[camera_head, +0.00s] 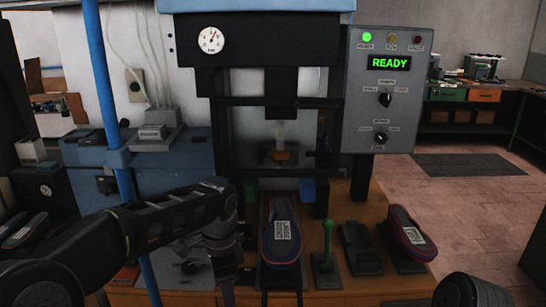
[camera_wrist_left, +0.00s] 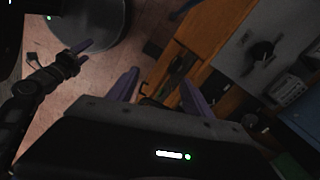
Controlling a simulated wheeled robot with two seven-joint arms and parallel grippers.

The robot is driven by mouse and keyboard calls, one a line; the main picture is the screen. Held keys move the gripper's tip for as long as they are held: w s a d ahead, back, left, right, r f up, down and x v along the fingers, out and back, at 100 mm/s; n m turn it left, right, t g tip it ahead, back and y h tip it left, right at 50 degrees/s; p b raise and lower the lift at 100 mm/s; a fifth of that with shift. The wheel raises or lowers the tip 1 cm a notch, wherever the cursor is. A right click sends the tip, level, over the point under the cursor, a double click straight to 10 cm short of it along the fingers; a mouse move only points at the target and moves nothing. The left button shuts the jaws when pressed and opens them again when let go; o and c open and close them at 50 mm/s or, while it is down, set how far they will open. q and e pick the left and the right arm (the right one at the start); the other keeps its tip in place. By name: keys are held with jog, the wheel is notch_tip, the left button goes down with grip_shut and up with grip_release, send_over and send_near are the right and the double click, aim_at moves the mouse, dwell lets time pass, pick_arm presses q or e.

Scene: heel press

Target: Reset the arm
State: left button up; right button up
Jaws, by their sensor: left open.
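My left arm comes in from the left in the head view, bends at the wrist and points down over the front left of the wooden bench (camera_head: 375,212). In the left wrist view, my left gripper (camera_wrist_left: 158,92) has its two purple fingers apart with nothing between them. My right arm shows at the left of that view, with its gripper (camera_wrist_left: 78,50) small and dark; its jaw opening is unclear. The heel press (camera_head: 227,140) stands behind, with a lit green READY display (camera_head: 389,63) on its grey control box (camera_head: 358,90).
A dark shoe with a white label (camera_head: 268,245) sits at the bench's middle front, right of my left wrist. A blue post (camera_head: 104,80) rises at left, close to my arm.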

pick_arm(q)
jog(key=s+d+f+n+h, duration=0.2)
jog(key=s+f+n, duration=0.1)
jog(key=f, duration=0.8)
jog(key=s+d+f+n+h, duration=0.15)
jog(key=s+f, duration=0.25)
jog(key=f, duration=0.7)
jog(key=s+f+n, duration=0.5)
jog(key=s+f, duration=0.1)
jog(key=s, duration=0.3)
jog(key=s+f+n, duration=0.6)
jog(key=s+f, duration=0.1)
jog(key=s, duration=0.2)
jog(key=shift+s+f+t+h, duration=0.15)
jog(key=shift+s+t+h, duration=0.15)
jog(key=shift+s+h, duration=0.1)
jog(key=shift+a+n, duration=0.15)
jog(key=shift+n, duration=0.1)
